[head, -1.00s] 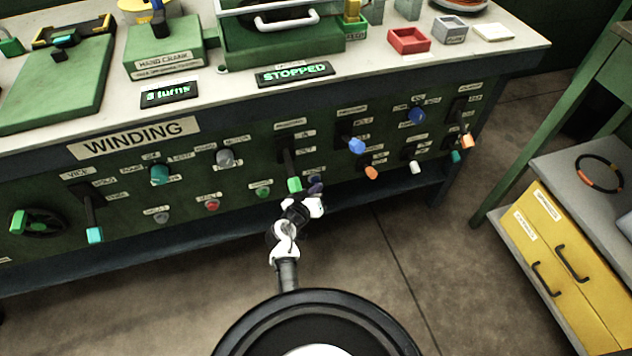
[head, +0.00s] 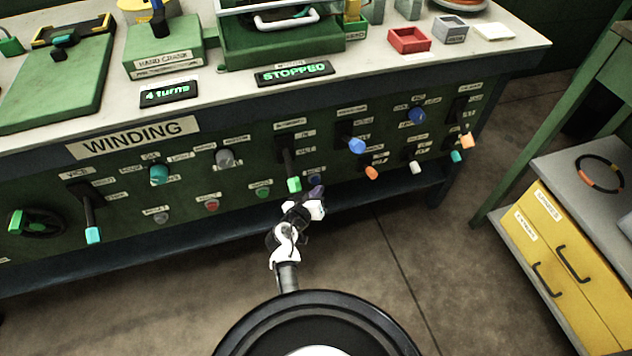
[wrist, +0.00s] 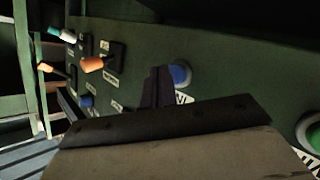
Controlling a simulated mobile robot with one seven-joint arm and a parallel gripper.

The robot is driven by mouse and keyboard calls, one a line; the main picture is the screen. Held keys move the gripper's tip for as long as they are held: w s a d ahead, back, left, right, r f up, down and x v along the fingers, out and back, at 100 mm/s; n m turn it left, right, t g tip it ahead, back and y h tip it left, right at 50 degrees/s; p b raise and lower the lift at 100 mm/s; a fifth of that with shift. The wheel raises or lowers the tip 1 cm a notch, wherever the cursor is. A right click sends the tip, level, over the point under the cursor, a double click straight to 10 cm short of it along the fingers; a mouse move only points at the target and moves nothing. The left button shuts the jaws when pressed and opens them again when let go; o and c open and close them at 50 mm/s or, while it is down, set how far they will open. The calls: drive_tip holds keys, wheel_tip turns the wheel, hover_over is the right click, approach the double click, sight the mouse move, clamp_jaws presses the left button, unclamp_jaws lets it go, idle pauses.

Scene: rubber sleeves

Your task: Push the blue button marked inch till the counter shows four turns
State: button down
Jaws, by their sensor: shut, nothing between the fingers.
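The blue button (head: 314,180) is on the green front panel, just right of a green-handled lever. In the wrist view the blue button (wrist: 181,76) shows beside my fingertips, which cover its left edge. My gripper (head: 317,192) is shut and empty, just in front of and below the button in the head view. My gripper (wrist: 157,85) also shows in the wrist view; whether it touches the button is not clear. The counter (head: 169,93) on the bench reads "4 turns". The button's label is too small to read.
A display reading "STOPPED" (head: 294,73) stands right of the counter. The green-handled lever (head: 293,184) is close by on the left, and a green button (head: 264,192) lies further left. An orange knob (head: 371,173) is to the right. The floor before the panel is clear.

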drive_tip(key=shift+s, duration=0.15)
drive_tip(key=s, duration=0.1)
drive_tip(key=s+d, duration=0.1)
drive_tip(key=s, duration=0.2)
drive_tip(key=shift+s+d, duration=0.3)
drive_tip(key=shift+s, duration=0.05)
idle(0.6)
